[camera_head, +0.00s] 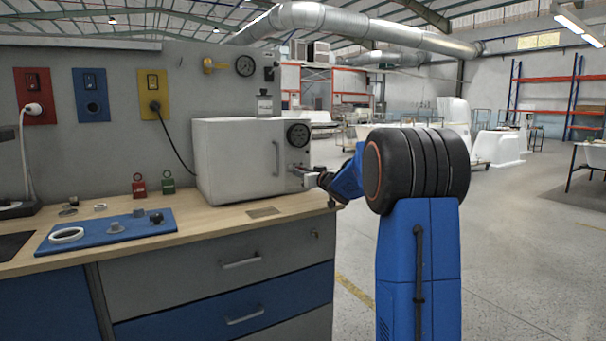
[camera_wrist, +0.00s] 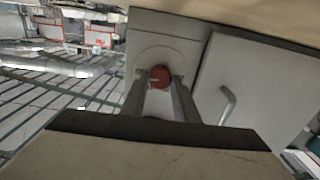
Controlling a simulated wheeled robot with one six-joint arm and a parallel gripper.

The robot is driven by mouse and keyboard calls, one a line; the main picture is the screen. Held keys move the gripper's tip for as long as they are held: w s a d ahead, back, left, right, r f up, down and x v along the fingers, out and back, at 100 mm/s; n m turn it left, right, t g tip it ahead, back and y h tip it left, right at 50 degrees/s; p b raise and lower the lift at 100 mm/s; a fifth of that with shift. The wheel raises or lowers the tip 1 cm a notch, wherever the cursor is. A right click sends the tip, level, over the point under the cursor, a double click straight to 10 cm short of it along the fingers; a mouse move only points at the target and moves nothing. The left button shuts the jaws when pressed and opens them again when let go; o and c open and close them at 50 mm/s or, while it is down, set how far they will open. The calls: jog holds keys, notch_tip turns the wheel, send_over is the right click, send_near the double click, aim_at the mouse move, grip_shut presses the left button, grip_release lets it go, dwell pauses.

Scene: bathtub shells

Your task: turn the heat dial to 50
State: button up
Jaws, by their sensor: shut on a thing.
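The heat dial (camera_wrist: 160,75) is a round red knob on the oven's front panel, seen in the wrist view. My gripper (camera_wrist: 159,84) is shut on it, with one finger on each side. A small pale mark shows on the knob, but I cannot read any number around it. The oven (camera_head: 235,162) is a pale box on the workbench in the head view, with its door closed. There my gripper (camera_head: 299,173) reaches the oven's right panel, below a dark round gauge (camera_head: 298,134). The dial is hidden or too small to tell in the head view.
The oven door handle (camera_wrist: 228,104) is beside my gripper in the wrist view. On the workbench (camera_head: 217,222) a blue board (camera_head: 107,232) holds knobs and a white ring. Red (camera_head: 139,186) and green (camera_head: 168,182) small items stand left of the oven.

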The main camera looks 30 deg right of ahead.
jog(key=shift+f, duration=0.2)
dwell(0.4)
jog(key=o, duration=1.1)
jog(key=shift+r, duration=0.1)
jog(key=shift+c, duration=0.2)
jog(key=shift+s, duration=0.1)
jog(key=s, duration=1.7)
jog(key=shift+s, duration=0.15)
jog(key=shift+d, duration=0.1)
